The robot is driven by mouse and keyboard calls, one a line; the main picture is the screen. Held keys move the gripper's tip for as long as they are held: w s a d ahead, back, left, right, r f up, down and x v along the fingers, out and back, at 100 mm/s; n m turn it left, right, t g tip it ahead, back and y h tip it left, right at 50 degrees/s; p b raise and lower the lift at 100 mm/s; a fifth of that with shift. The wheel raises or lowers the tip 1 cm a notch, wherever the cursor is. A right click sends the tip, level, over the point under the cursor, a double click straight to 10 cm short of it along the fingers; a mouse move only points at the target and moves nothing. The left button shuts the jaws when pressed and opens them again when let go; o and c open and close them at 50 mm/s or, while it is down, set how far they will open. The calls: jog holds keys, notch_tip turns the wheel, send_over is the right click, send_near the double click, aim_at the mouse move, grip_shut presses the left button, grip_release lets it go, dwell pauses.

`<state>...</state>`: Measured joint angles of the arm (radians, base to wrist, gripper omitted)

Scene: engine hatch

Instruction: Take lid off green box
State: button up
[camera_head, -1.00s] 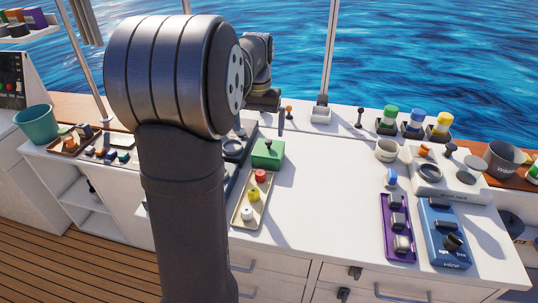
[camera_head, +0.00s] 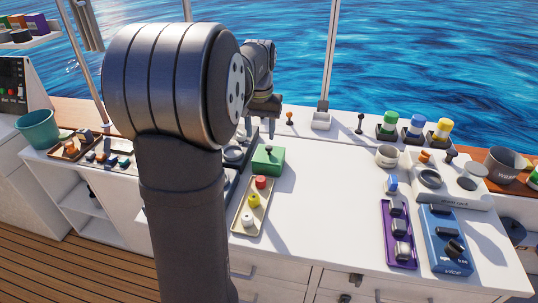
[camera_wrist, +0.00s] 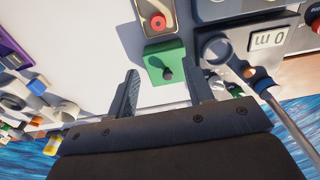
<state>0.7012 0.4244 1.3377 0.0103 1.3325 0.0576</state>
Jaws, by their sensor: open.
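The green box (camera_head: 268,160) stands on the white counter, with a dark round knob (camera_head: 268,149) on top of its lid. In the wrist view the green box (camera_wrist: 165,62) lies beyond my fingertips, with its knob (camera_wrist: 168,74) roughly in line with the gap between them. My gripper (camera_wrist: 161,80) is open and empty, apart from the box. The seam between lid and box is too small to make out.
A tray (camera_head: 239,217) with red, yellow and white knobbed pieces sits just in front of the box. A grey device with a round ring (camera_wrist: 217,47) stands close beside it. The counter to the right (camera_head: 325,190) is clear up to the purple tray (camera_head: 398,240).

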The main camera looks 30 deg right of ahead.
jog(key=d+r+n+t+h, duration=0.2)
jog(key=d+r+t, duration=0.1)
jog(key=d, duration=0.1)
send_over(269, 147)
jog(key=s, duration=0.2)
jog(key=f, duration=1.1)
jog(key=shift+a, duration=0.4)
jog(key=shift+a+x, duration=0.15)
jog(key=shift+x, duration=1.25)
jog(key=shift+a+x, duration=0.1)
jog(key=shift+x, duration=1.25)
grip_shut()
